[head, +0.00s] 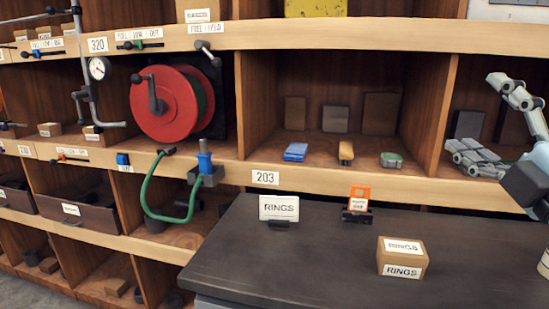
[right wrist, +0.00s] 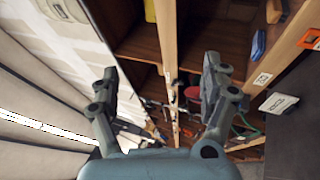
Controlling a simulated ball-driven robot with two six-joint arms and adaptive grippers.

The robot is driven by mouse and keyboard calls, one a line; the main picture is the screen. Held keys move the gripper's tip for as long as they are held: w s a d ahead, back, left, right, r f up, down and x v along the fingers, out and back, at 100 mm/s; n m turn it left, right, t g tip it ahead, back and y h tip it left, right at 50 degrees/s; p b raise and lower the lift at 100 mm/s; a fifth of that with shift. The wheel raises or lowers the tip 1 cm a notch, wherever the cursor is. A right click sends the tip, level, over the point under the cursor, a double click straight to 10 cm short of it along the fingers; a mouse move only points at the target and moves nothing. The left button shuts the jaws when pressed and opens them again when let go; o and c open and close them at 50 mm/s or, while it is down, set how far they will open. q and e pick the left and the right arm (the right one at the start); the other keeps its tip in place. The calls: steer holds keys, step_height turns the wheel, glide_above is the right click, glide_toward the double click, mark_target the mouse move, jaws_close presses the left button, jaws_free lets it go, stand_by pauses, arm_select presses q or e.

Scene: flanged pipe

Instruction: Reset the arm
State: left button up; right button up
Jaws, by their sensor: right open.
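In the right wrist view the open fingers of the right gripper (right wrist: 158,82) frame empty space, with shelving beyond. My left gripper is not in the head view.
A cardboard RINGS box (head: 402,257) stands on the dark bench (head: 320,275). A RINGS sign (head: 279,208) and an orange card (head: 359,198) stand near its back edge. Wooden shelves hold a red reel (head: 172,104) and small blocks (head: 346,152). Much of the bench is clear.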

steer(key=s+d+f+m+g+h, duration=0.3)
steer(key=f+m+g+h, duration=0.15)
steer(key=f+m, duration=0.3)
steer(key=s+d+f+m+g+h, duration=0.45)
steer(key=f+m, duration=0.25)
steer(key=f, duration=0.2)
steer(key=s+a+f+m+g+y, duration=0.2)
steer(key=s+a+f+g+y, duration=0.15)
steer(key=s+f+g, duration=0.35)
steer(key=s+a+f+m+g+y, duration=0.25)
steer(key=s+a+f, duration=0.2)
steer(key=s, duration=0.45)
steer(key=s+d+f+g+h+b, duration=0.1)
steer(key=d+f+b, duration=0.15)
steer(key=f, duration=1.45)
steer(key=s+d+f+g+b, duration=0.1)
steer(key=f+b, duration=0.3)
steer(key=f, duration=1.2)
steer(key=s+f+b, duration=0.4)
steer(key=s+f, duration=1.4)
steer(key=f, duration=0.3)
steer(key=shift+s+d+m+g+b, duration=0.15)
steer(key=shift+d+m+g+b, duration=0.2)
steer(key=shift+d+m, duration=0.05)
